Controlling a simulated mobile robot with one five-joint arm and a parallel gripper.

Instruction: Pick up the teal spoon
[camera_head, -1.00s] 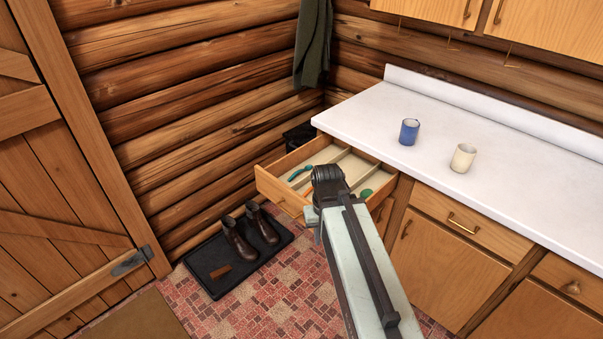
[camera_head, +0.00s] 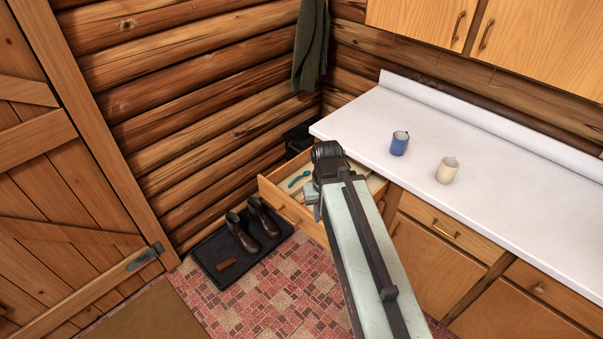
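A small teal utensil (camera_head: 299,179), which looks like the teal spoon, lies in the left part of the open wooden drawer (camera_head: 292,209). It is small in the picture, so its exact shape is hard to tell. My arm reaches up from the bottom of the picture and its dark joint stands in front of the drawer, to the right of the teal utensil. My gripper's fingers are hidden behind the arm. The arm covers the middle of the drawer and most of what lies there.
A blue mug (camera_head: 399,143) and a cream mug (camera_head: 447,170) stand on the white counter (camera_head: 505,198). Brown boots (camera_head: 243,233) rest on a black tray (camera_head: 226,282) left of the drawer. Closed cabinets (camera_head: 432,263) are at right. The patterned floor before the drawer is clear.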

